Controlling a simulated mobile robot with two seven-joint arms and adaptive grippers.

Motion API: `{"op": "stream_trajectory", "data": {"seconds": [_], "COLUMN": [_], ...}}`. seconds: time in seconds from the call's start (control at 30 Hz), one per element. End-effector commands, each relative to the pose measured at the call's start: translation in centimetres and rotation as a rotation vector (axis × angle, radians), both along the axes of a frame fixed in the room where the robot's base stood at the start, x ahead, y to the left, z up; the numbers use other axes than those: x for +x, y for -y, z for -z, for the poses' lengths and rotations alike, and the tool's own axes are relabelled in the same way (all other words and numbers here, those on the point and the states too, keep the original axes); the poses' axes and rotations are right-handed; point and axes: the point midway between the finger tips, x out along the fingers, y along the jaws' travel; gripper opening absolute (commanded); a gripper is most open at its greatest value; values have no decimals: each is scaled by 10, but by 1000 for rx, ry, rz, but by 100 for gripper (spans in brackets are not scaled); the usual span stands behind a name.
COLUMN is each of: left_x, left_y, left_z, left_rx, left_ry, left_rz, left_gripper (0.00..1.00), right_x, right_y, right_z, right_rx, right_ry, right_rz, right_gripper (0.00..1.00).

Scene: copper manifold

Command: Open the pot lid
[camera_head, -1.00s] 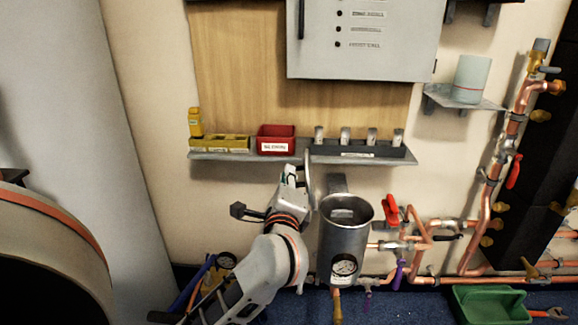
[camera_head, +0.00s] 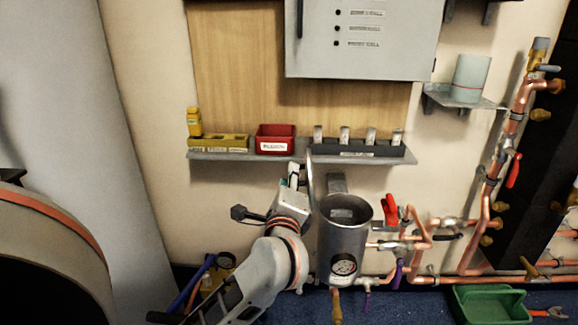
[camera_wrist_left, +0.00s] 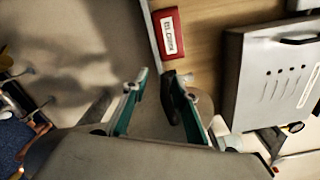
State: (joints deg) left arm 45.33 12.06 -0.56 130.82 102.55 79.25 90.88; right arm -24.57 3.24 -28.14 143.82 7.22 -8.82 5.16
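The pot (camera_head: 343,240) is a grey metal cylinder with a round gauge on its front, right of centre in the head view. Its top is uncovered and I see into it. The lid (camera_head: 310,174) stands nearly upright and edge-on at the pot's left rim. My left gripper (camera_head: 294,174) is just left of the lid; the head view does not show whether they touch. In the left wrist view the two green-edged fingers (camera_wrist_left: 158,90) are apart. A small dark piece shows by the right finger; I cannot tell what it is. My right gripper is out of view.
A wall shelf (camera_head: 225,155) behind holds a red bin (camera_head: 275,139), yellow holders and several small cylinders. A grey cabinet (camera_head: 362,38) hangs above. Copper pipes (camera_head: 470,235) and a red-handled valve (camera_head: 390,210) are close right of the pot. A green bin (camera_head: 488,305) is low right.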

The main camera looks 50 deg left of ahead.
Motion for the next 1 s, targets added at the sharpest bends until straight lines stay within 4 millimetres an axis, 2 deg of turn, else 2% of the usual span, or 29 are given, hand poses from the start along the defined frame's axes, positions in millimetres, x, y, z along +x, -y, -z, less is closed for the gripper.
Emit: {"op": "stream_trajectory", "data": {"seconds": [0.5,1.0], "left_x": [-43,-47], "left_y": [54,57], "left_z": [3,0], "left_rx": [-6,-2], "left_ry": [-6,-1], "left_rz": [6,2], "left_gripper": [26,26], "right_x": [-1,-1], "right_y": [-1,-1], "right_z": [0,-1], "right_rx": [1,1], "right_ry": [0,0], "right_rz": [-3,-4], "right_gripper": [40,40]}}
